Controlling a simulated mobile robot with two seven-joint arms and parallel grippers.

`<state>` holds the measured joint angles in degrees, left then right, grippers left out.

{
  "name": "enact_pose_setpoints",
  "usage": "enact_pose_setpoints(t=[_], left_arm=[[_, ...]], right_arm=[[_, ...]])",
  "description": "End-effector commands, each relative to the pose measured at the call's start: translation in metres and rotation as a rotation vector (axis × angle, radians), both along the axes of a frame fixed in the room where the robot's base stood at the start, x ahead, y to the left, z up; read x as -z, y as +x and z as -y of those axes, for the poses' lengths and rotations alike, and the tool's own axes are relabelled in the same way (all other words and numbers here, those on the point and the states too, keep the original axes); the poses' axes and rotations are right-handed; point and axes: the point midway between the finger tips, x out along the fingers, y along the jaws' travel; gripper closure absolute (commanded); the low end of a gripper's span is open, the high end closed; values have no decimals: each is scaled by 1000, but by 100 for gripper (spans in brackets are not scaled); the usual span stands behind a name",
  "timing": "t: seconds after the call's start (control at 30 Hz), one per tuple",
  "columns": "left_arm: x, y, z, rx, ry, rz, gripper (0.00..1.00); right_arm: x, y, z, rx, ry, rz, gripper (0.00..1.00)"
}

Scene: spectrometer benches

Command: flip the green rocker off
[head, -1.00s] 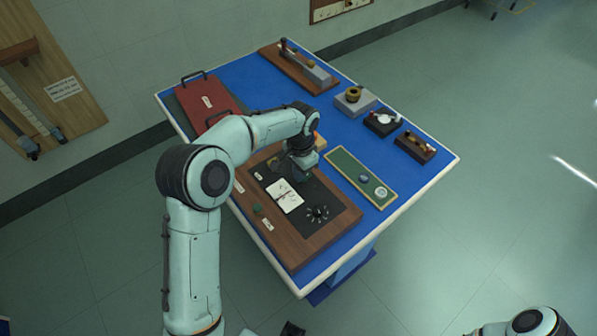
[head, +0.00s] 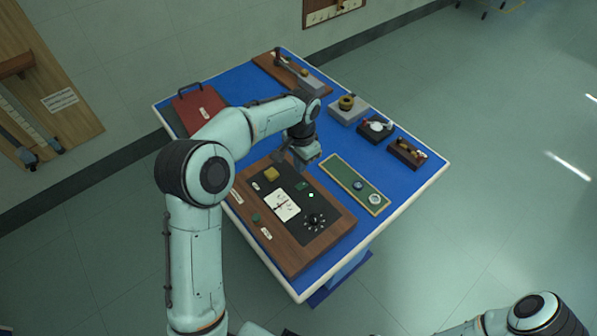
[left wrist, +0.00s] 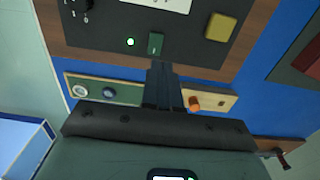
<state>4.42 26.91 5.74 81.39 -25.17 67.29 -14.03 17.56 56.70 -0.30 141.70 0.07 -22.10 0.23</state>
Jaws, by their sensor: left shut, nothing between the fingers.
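The green rocker (head: 301,186) sits on the black panel (head: 291,232) of a wooden board. It also shows in the left wrist view (left wrist: 155,43), just beyond my fingertips. Which of its ends is pressed in is too small to tell. A small lamp (head: 311,195) beside it glows bright green, also seen in the left wrist view (left wrist: 130,42). My left gripper (head: 301,166) is shut and empty, above the table behind the rocker, apart from it. Its closed fingers (left wrist: 163,75) point toward the rocker in the wrist view. My right gripper is not seen.
The panel also holds a yellow button (head: 271,174), a white meter (head: 282,206) and a black dial (head: 315,221). A green strip (head: 352,183) with round knobs lies to the right. Small devices and a red case (head: 201,110) stand farther back on the blue table.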

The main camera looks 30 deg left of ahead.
Motion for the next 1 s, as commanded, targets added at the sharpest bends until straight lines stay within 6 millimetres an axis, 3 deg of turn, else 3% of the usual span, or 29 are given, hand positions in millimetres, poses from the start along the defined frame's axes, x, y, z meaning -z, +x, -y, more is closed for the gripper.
enact_pose_setpoints(t=[0.2,0.4,0.87,1.0], left_arm=[[-44,-1,0,1,0,-4,100],[-65,-1,0,0,0,-6,100],[-69,-2,0,10,1,-10,100],[-69,-5,3,123,-1,-19,100]], right_arm=[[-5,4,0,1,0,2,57],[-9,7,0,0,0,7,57],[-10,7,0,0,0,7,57],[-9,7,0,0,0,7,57]])
